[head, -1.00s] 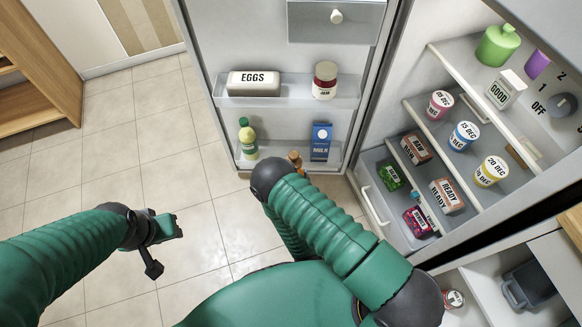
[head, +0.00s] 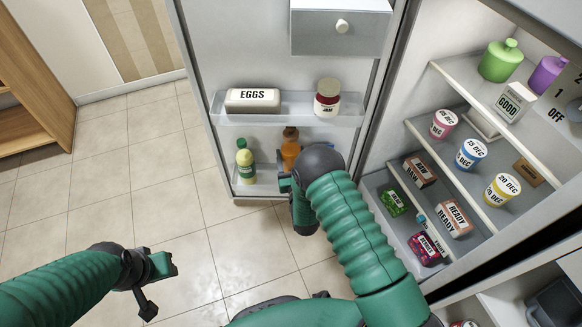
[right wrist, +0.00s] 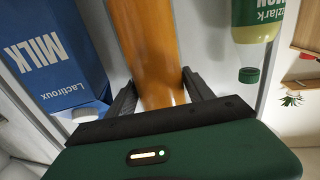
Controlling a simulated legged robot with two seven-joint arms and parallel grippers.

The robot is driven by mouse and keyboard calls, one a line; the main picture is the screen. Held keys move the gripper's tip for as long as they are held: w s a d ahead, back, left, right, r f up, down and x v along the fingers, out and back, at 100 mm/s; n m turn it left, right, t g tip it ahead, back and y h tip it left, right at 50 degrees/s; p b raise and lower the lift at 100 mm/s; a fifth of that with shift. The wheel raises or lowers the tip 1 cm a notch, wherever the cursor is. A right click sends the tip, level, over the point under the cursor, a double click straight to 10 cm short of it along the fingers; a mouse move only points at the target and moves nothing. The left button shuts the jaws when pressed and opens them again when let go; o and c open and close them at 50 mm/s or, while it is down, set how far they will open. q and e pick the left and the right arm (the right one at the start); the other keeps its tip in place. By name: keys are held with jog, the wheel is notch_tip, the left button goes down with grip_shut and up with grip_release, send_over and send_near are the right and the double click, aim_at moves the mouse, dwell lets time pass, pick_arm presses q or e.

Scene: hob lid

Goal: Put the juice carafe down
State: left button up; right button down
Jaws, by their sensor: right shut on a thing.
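The juice carafe (head: 290,151), orange with a brown top, is at the fridge door's lower shelf (head: 262,186). My right gripper (head: 285,181) is shut on it, and my right arm hides its lower part in the head view. In the right wrist view, the orange carafe (right wrist: 150,50) runs between the two dark fingers of my right gripper (right wrist: 158,88). I cannot tell whether its base touches the shelf. My left gripper (head: 160,287) is open and empty above the floor at lower left.
A yellow-green lemon bottle (head: 246,168) stands left of the carafe on the same shelf. The blue milk carton (right wrist: 50,58) is close on its other side, mostly hidden in the head view. Eggs (head: 252,100) and jam (head: 328,98) sit above. The stocked fridge interior is at right.

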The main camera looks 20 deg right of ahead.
jog(key=shift+w+d+f+b, duration=0.35)
jog(key=shift+w+f+b, duration=0.15)
jog(key=shift+w, duration=0.15)
jog(key=shift+f, duration=0.5)
notch_tip(320, 180, down, 5)
jog(key=b, duration=0.4)
jog(key=shift+w+f, duration=0.1)
jog(key=shift+w, duration=0.05)
jog(key=shift+r, duration=0.25)
jog(key=shift+c, duration=2)
grip_release()
jog(key=shift+f, duration=0.15)
